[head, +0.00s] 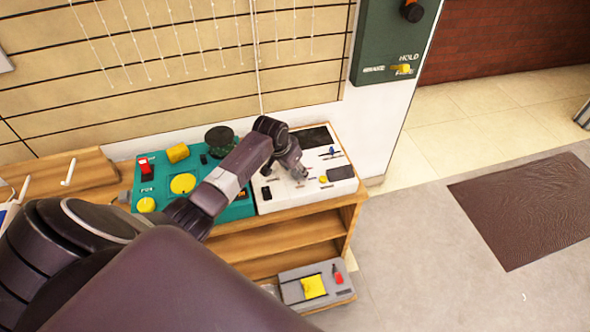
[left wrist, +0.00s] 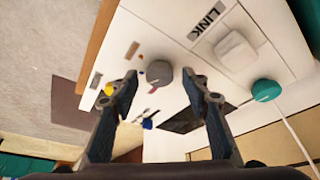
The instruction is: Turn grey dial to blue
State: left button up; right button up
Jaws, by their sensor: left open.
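The grey dial (left wrist: 160,73) is a round knob with a small red mark at its rim, on a white panel (left wrist: 160,20). In the left wrist view it sits between and just beyond the fingertips of my left gripper (left wrist: 161,88), which is open with a finger to either side. I cannot tell whether the fingers touch it. In the head view my left gripper (head: 297,168) is low over the white panel (head: 275,203), and the dial is hidden or too small to make out. A small blue part (left wrist: 147,123) lies on the panel. My right gripper is not in view.
Open floor (head: 420,240) lies to the right.

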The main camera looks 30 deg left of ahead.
pick_arm(q)
jog(key=shift+f, duration=0.1)
jog(key=c, duration=1.2)
jog(key=shift+o, duration=0.2)
jog(key=shift+d+r+n+p, duration=0.1)
jog(key=shift+r+n+p, duration=0.1)
jog(key=shift+n+p, duration=0.5)
jog(key=n+y+p, duration=0.1)
jog(key=p, duration=0.2)
jog(key=shift+d+r+n, duration=0.1)
jog(key=shift+d+n, duration=0.05)
jog(key=shift+n, duration=0.25)
jog(key=shift+w+d+n+g+y+p, duration=0.1)
jog(key=shift+n+g+y+p, duration=0.25)
jog(key=shift+n+p, duration=0.4)
jog(key=shift+f+n+y, duration=0.2)
jog(key=shift+n+y, duration=0.15)
jog(key=shift+n, duration=0.7)
jog(key=shift+w+n+g+y, duration=0.1)
jog(key=shift+n+g+y, duration=0.2)
jog(key=shift+n, duration=0.5)
jog(key=shift+f+n+g+y+b, duration=0.1)
jog(key=shift+n+g+y+b, duration=0.3)
jog(key=shift+n, duration=1.3)
